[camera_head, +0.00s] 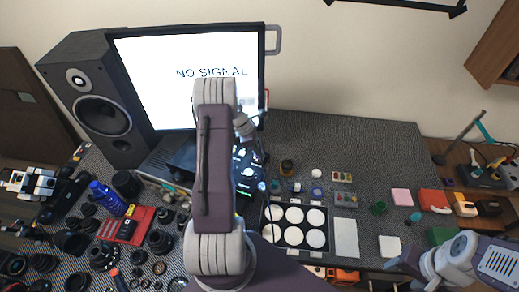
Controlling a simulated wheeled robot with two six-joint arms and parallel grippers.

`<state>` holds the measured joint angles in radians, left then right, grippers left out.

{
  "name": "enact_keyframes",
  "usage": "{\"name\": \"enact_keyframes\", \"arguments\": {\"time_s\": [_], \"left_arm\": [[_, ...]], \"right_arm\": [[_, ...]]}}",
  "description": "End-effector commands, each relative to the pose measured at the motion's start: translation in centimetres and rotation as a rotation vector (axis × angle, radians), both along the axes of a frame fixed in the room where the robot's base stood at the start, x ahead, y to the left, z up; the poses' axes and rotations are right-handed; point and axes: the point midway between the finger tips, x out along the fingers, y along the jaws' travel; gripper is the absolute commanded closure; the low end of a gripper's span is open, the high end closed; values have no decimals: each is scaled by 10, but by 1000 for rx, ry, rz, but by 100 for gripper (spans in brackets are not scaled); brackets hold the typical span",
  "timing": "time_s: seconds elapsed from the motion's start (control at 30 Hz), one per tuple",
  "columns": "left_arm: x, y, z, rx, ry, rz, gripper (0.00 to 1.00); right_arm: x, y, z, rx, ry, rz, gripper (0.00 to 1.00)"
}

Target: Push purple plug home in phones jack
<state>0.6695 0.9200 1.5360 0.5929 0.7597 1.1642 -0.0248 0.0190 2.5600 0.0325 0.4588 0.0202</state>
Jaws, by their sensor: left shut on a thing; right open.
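My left arm rises through the middle of the view and bends over a dark box with blue-lit controls (244,172), in front of the monitor. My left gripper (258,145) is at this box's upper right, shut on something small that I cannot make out. The purple plug and the phones jack cannot be picked out; my arm and wrist cover part of the box. A thin cable seems to run down near the box's right side. My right gripper (402,262) is open and empty at the lower right, above the table's front edge, far from the box.
A monitor (150,75) reading NO SIGNAL and a black speaker (100,112) stand behind. A tray of white discs (266,238) sits right of my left arm. Lenses and camera parts crowd the left. The mat (370,145) at back right is clear.

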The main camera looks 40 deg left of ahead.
Motion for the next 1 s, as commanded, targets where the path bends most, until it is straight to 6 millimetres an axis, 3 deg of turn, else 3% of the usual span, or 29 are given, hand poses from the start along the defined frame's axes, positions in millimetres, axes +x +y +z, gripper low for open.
{"name": "enact_keyframes", "arguments": {"time_s": [0.23,0.27,0.33,0.37,0.7,1.0], "left_arm": [[0,0,-1,-1,1,0,100],[0,0,-1,-1,1,0,73],[0,0,-1,-1,1,0,54],[0,0,-1,-1,1,0,50],[-1,1,2,0,-1,1,50],[-16,20,57,2,-3,2,50]], "right_arm": [[0,0,-1,0,0,0,44],[0,0,-1,0,0,0,44],[0,0,-1,0,0,0,44],[0,0,-1,0,0,0,44],[0,0,-2,0,0,0,44],[0,0,-19,0,0,0,44]]}}
